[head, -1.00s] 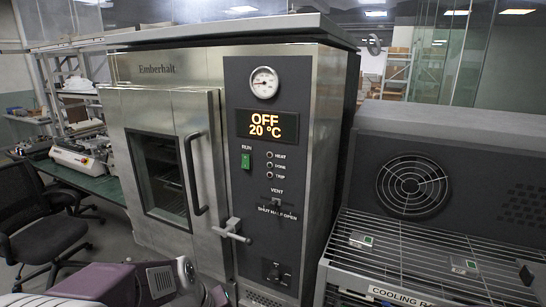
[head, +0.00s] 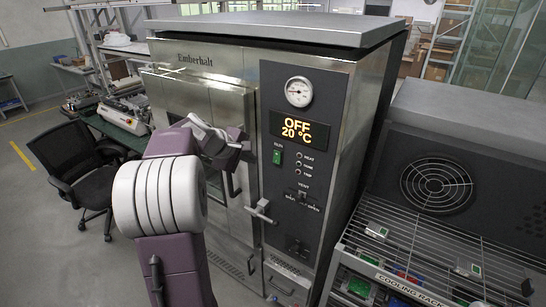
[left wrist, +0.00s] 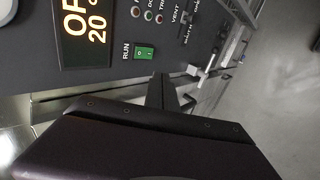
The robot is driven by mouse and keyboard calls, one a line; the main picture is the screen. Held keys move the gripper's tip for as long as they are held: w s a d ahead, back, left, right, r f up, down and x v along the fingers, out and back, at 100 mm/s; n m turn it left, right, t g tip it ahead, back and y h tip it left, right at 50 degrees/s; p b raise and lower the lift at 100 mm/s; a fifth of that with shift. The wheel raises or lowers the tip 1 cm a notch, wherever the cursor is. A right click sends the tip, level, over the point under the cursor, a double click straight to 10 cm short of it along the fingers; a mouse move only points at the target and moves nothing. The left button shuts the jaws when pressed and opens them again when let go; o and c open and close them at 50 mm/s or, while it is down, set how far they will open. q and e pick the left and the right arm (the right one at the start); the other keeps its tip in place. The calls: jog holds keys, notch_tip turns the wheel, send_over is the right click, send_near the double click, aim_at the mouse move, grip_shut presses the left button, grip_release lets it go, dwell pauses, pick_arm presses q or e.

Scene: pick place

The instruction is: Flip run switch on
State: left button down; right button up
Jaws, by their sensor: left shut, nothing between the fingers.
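The green RUN switch (head: 278,154) is on the dark control panel (head: 316,180) of the Emberhalt oven, below the display (head: 299,128) reading OFF 20 °C. The left wrist view also shows the switch (left wrist: 145,53), upper middle, beside the RUN label. My left gripper (head: 247,148) is in front of the oven door, just left of the switch and apart from it. In the left wrist view its dark fingers (left wrist: 164,92) are together, with nothing between them. My right gripper is in neither view.
The oven door handle (head: 233,178) is partly behind my left arm. A lever latch (head: 260,210) juts out below the switch. A vent slider (head: 302,197) sits lower on the panel. A cooling rack (head: 415,262) stands at the right, and an office chair (head: 80,170) at the left.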

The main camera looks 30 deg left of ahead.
pick_arm(q)
jog(key=p, duration=0.2)
send_near(276, 162)
notch_tip(276, 162, down, 3)
jog(key=w+p, duration=0.1)
jog(key=w, duration=0.1)
jog(key=w+f+p, duration=0.1)
jog(key=w+p, duration=0.1)
jog(key=shift+w+d, duration=0.15)
jog(key=shift+w, duration=0.05)
jog(key=shift+f, duration=0.1)
